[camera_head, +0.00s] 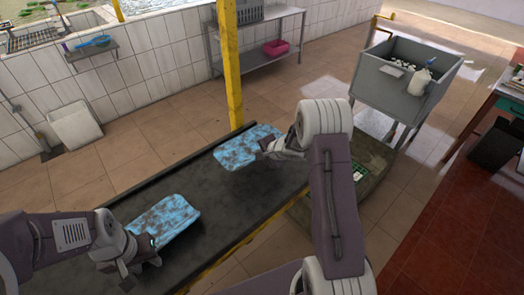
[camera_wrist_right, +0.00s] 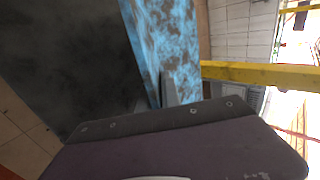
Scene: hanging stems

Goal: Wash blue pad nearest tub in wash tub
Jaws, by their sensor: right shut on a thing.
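A blue pad with brown dirt blotches (camera_head: 243,143) is at the far part of the dark conveyor belt (camera_head: 225,190), the pad nearer the tub. My right gripper (camera_head: 268,147) is shut on its right edge. The pad also fills the top middle of the right wrist view (camera_wrist_right: 170,40), tilted beside the belt. The grey wash tub (camera_head: 398,88) stands on legs at the upper right, apart from the pad. A second dirty blue pad (camera_head: 170,215) is at the near left of the belt. My left gripper (camera_head: 150,252) is at its near edge; its jaw gap is unclear.
A yellow post (camera_head: 230,65) rises close behind the held pad; it also crosses the right wrist view (camera_wrist_right: 260,74). Tiled floor (camera_head: 350,115) lies between belt and tub. A green-topped table (camera_head: 512,102) is at right.

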